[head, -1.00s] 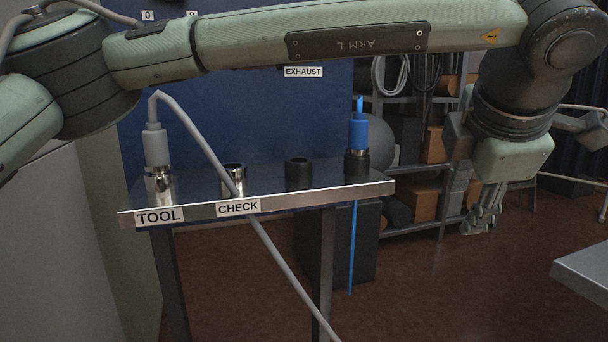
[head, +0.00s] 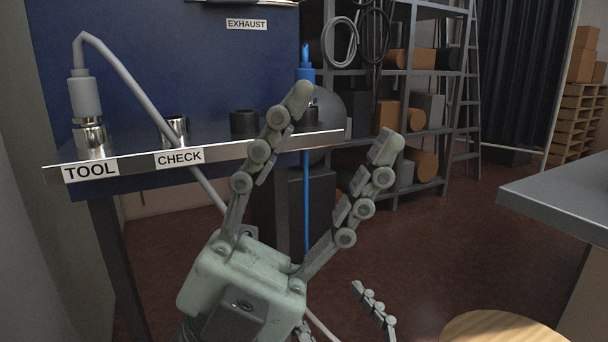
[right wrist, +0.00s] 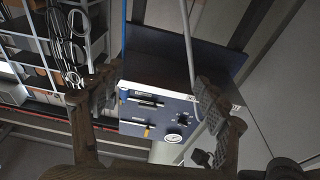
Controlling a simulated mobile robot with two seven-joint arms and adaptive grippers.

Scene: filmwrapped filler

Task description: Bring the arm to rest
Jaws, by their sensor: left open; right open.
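My left gripper (head: 345,118) is in the middle of the head view, fingers pointing up and spread apart, with nothing between them. It appears in front of the shelf (head: 225,146) and hides part of its right end. My right gripper shows only partly at the bottom of the head view, where one finger (head: 375,308) is clear. In the right wrist view my right gripper (right wrist: 158,100) has its two fingers wide apart and empty. A grey plug (head: 85,97) with a grey cable stands upright in the TOOL holder. A blue plug (head: 305,74) stands at the right end, its lower part hidden.
The CHECK holder (head: 175,129) and a black holder (head: 243,121) look empty. The grey cable (head: 135,88) slants down behind my left gripper. A grey table (head: 560,190) is at right and a round wooden top (head: 500,328) at lower right. Storage racks (head: 415,95) stand behind.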

